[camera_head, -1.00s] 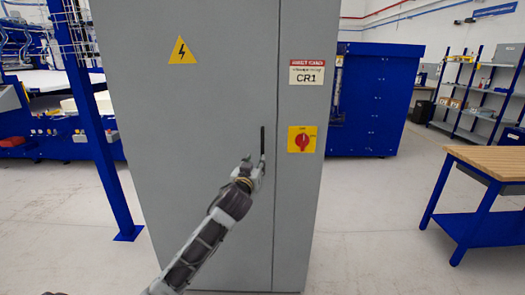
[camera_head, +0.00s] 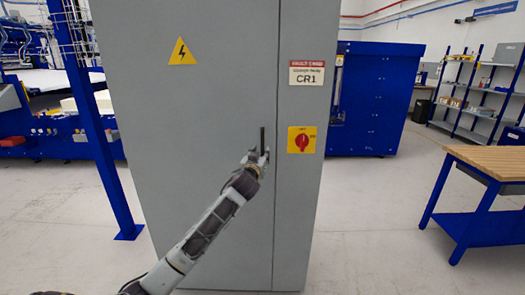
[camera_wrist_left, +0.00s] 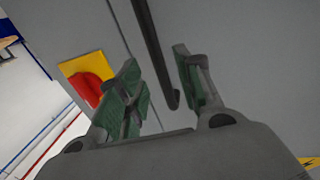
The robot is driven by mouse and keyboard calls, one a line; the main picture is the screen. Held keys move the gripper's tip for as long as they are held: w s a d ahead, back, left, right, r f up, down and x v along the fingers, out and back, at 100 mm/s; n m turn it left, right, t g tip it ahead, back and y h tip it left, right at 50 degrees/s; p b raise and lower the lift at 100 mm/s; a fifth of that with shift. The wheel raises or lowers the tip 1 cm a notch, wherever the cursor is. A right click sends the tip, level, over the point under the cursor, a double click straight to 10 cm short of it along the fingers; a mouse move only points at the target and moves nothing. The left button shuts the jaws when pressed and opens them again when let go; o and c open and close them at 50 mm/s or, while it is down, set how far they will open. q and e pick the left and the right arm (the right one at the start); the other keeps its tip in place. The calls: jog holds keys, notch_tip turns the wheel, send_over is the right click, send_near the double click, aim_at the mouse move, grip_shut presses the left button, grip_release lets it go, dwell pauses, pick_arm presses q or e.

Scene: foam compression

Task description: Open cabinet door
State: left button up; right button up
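The grey cabinet (camera_head: 190,120) stands upright in the middle of the head view, its door shut. A thin black vertical handle (camera_head: 262,139) sits near the door's right edge. My left gripper (camera_head: 257,157) is at the handle's lower part. In the left wrist view the left gripper (camera_wrist_left: 160,90) is open, and the dark handle (camera_wrist_left: 154,45) runs between its two green-padded fingers, with a gap on both sides. The handle's lower end lies nearer the right finger in that view. My right gripper is in neither view.
A red rotary switch on a yellow plate (camera_head: 302,140) sits right of the handle, below the CR1 sign (camera_head: 307,73). A blue post (camera_head: 95,130) stands at left. A wooden-topped workbench (camera_head: 490,163) stands at right. Open floor lies between cabinet and bench.

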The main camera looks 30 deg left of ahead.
aim_at(262, 151)
pick_arm(q)
jog(key=shift+x, duration=2.15)
